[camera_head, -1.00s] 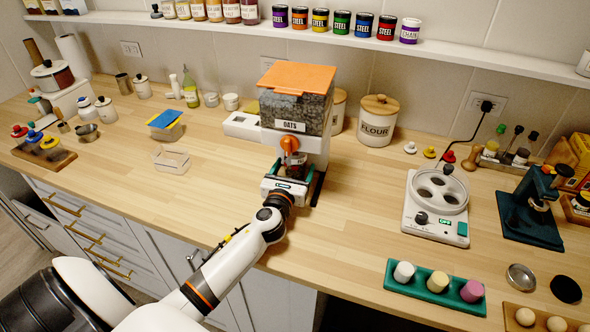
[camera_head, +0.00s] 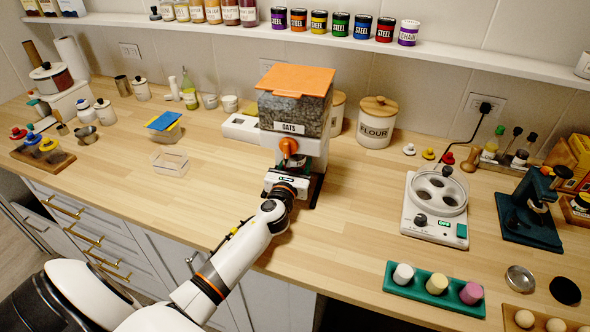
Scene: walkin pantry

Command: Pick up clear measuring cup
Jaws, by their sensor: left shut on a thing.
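My left gripper (camera_head: 289,172) is at the foot of the oats dispenser (camera_head: 295,105), under its orange knob (camera_head: 289,146). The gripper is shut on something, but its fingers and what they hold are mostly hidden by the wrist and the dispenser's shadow. I cannot make out the measuring cup there. A clear, open square container (camera_head: 170,162) stands on the counter to the left of the dispenser. My right gripper does not show.
The wooden counter (camera_head: 340,220) is clear in front of the dispenser. A flour canister (camera_head: 377,124) stands behind right, and a white warmer with round wells (camera_head: 436,208) stands right. A green tray with several cylinders (camera_head: 405,290) lies near the front edge.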

